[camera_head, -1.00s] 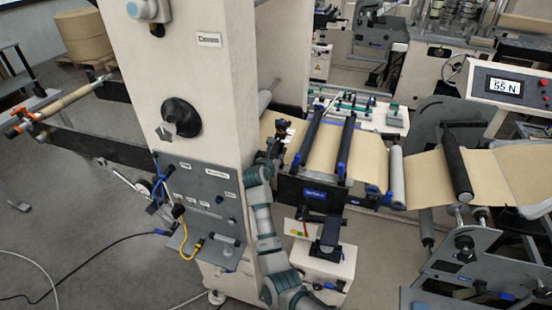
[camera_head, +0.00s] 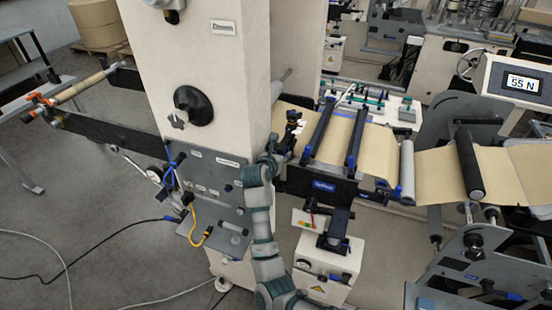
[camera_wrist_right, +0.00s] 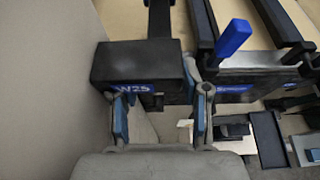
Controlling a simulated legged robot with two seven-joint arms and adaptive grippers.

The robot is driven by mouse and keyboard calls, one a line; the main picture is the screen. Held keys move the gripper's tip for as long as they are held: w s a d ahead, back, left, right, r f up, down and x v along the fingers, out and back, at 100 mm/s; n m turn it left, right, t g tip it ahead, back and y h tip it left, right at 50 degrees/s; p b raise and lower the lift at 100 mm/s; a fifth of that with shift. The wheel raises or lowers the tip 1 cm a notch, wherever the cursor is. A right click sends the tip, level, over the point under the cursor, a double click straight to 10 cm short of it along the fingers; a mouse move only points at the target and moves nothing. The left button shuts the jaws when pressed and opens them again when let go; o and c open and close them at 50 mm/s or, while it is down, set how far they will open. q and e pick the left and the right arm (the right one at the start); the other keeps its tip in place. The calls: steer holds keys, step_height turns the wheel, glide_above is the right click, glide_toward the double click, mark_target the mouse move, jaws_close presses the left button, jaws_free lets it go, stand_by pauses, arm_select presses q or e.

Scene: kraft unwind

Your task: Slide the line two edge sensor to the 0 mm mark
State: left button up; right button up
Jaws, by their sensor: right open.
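A black block with a blue label ending in "W25" (camera_wrist_right: 135,68) sits ahead of my right gripper in the right wrist view. It looks like the edge sensor, but I cannot confirm which line it serves. In the head view, a small black unit (camera_head: 292,118) stands at the left edge of the brown web. My right gripper (camera_wrist_right: 163,100) is open, its two blue-padded fingers spread at the block's near side; contact is unclear. In the head view the gripper (camera_head: 279,150) is small beside the cream column. No millimetre scale is readable. My left gripper is out of view.
The cream column (camera_head: 205,60) stands close on the left of my arm. Brown web (camera_head: 345,135) runs over black bars to a grey roller (camera_head: 407,170). A display (camera_head: 522,84) reads 55 N. A blue lever (camera_wrist_right: 234,38) rises right of the block.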

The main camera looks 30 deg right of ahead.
steer(key=v, duration=0.5)
steer(key=shift+a, duration=0.15)
